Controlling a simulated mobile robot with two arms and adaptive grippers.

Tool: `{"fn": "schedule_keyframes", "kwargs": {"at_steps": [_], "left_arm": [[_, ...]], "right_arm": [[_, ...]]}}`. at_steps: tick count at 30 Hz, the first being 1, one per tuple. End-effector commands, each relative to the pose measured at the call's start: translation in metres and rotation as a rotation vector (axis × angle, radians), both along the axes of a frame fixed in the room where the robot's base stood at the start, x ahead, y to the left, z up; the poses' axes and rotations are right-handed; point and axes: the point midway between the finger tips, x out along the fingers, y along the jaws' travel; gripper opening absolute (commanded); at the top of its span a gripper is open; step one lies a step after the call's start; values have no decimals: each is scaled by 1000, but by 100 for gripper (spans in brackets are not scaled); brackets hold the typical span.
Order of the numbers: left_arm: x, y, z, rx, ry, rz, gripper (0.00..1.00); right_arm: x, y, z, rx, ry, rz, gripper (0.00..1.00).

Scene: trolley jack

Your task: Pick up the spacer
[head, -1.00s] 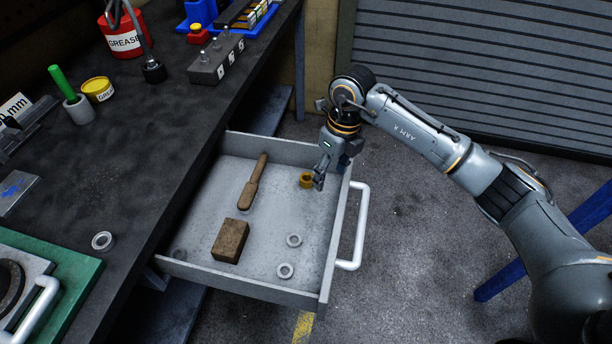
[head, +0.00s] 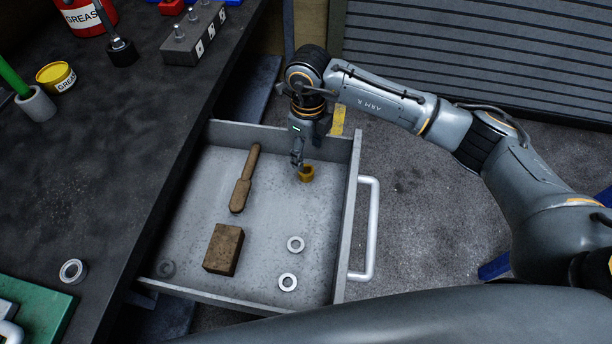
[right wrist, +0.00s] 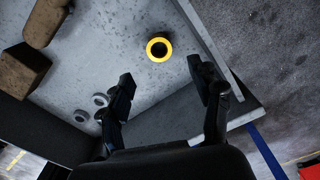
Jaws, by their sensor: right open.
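A short yellow-brass ring (head: 307,174), apparently the spacer, sits in the far right part of the open drawer. It also shows in the right wrist view (right wrist: 158,48), with its dark bore facing the camera. My right gripper (head: 298,163) points down into the drawer, just left of the ring and above it in the head view. In the right wrist view its two fingers are apart (right wrist: 164,88), with nothing between them, and the ring lies beyond their tips. My left gripper is out of view.
The drawer walls stand close to the brass ring. The dark workbench (head: 100,170) is on the left, with another grey ring (head: 73,271).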

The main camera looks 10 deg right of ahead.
Motion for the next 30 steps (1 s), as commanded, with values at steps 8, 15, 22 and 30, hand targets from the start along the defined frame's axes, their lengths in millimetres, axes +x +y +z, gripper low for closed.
{"fn": "schedule_keyframes", "kwargs": {"at_steps": [8, 15, 22, 30], "left_arm": [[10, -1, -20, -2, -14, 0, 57], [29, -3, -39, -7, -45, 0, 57], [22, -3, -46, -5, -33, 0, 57], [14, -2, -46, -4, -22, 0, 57]], "right_arm": [[1, 1, -33, 2, -1, 0, 63], [1, 4, -69, 1, 2, -1, 63], [2, 4, -81, 1, 0, 0, 63], [2, 3, -80, 1, -1, 0, 33]]}}
